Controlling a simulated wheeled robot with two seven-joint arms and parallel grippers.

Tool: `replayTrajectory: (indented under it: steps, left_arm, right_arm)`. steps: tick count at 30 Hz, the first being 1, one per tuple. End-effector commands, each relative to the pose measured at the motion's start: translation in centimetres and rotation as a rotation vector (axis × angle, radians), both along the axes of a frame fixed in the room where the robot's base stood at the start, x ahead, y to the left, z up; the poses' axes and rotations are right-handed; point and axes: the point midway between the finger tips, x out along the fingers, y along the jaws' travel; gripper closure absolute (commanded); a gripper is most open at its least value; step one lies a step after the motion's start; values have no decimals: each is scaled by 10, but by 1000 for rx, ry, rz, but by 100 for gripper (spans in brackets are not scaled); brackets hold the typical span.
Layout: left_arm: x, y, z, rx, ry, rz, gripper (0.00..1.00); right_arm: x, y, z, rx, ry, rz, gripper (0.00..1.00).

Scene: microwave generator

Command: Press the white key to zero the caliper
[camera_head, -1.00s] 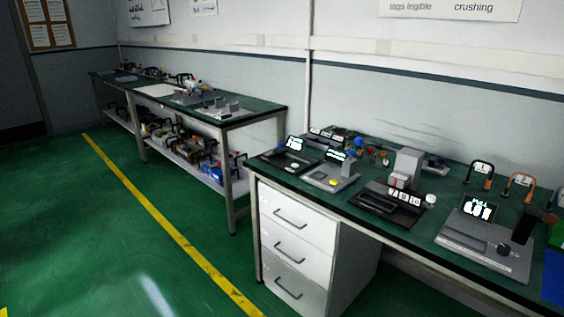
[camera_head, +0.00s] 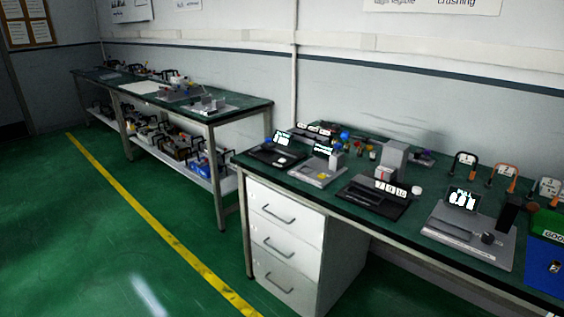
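Neither of my grippers is in view. Several instruments stand on the near green bench (camera_head: 310,192), and I cannot tell for sure which is the caliper. A black device (camera_head: 268,157) at the left end has a lit screen and a small pale key (camera_head: 282,161). Beside it a grey device (camera_head: 318,172) has a lit screen and a yellow button. A black device (camera_head: 365,199) with white number tiles has a white knob (camera_head: 417,192) near its right end. A grey device (camera_head: 455,236) further right has a lit display (camera_head: 462,199) and a dark knob (camera_head: 488,238).
White drawers (camera_head: 285,245) stand under the near bench's left end. A green bin (camera_head: 549,228) and a blue bin (camera_head: 545,268) are at the right edge. Padlock-like items (camera_head: 464,165) stand at the back. Green floor (camera_head: 90,240) with a yellow line is clear at left.

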Motion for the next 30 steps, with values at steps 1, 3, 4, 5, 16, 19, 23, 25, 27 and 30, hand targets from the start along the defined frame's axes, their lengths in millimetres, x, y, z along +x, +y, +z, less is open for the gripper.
replayTrajectory:
  steps: [1, 3, 4, 5, 16, 19, 23, 25, 27, 30]
  left_arm:
    - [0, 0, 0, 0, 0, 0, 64]
    - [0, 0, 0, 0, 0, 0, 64]
    - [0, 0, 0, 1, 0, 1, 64]
    - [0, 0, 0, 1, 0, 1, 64]
    - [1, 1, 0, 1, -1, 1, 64]
    - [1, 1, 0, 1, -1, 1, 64]
    - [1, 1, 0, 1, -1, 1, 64]
    - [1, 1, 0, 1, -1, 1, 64]
    - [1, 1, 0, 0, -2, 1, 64]
    - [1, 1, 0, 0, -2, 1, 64]
  right_arm:
    - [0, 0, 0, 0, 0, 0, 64]
    - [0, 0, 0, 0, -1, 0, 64]
    - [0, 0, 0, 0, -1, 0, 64]
    - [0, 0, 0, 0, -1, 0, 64]
    - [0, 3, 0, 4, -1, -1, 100]
    - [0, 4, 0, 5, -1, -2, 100]
    - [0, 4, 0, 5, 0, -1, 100]
    - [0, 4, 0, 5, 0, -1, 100]
    - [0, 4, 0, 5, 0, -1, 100]
    - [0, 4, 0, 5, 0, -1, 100]
